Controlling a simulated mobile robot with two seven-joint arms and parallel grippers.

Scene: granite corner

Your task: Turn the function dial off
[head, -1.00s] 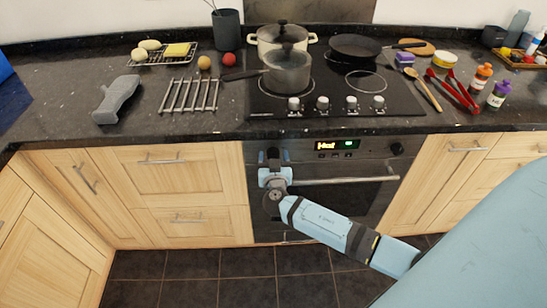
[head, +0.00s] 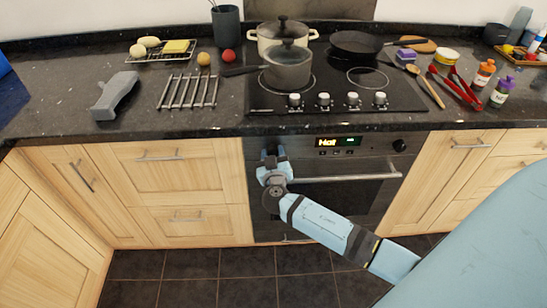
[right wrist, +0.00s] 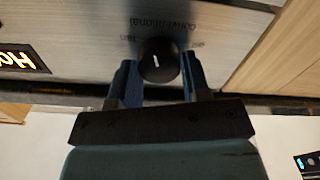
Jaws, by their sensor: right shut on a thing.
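The function dial (right wrist: 158,60) is a round black knob on the steel oven panel, with a white pointer mark on its face. Printed labels around it appear upside down in the right wrist view; "conventional" and "fan" can be made out. My right gripper (right wrist: 160,70) is shut on the dial, with one blue finger on each side of it. In the head view my right gripper (head: 271,160) is at the left end of the oven panel and hides the dial. My left gripper is not in view.
The oven display (head: 338,142) is lit beside the dial. Another black knob (head: 399,146) sits at the panel's right end. The oven handle (head: 345,178) runs just below. The hob (head: 340,103) above holds a lidded pot (head: 288,68) and a frying pan (head: 355,44).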

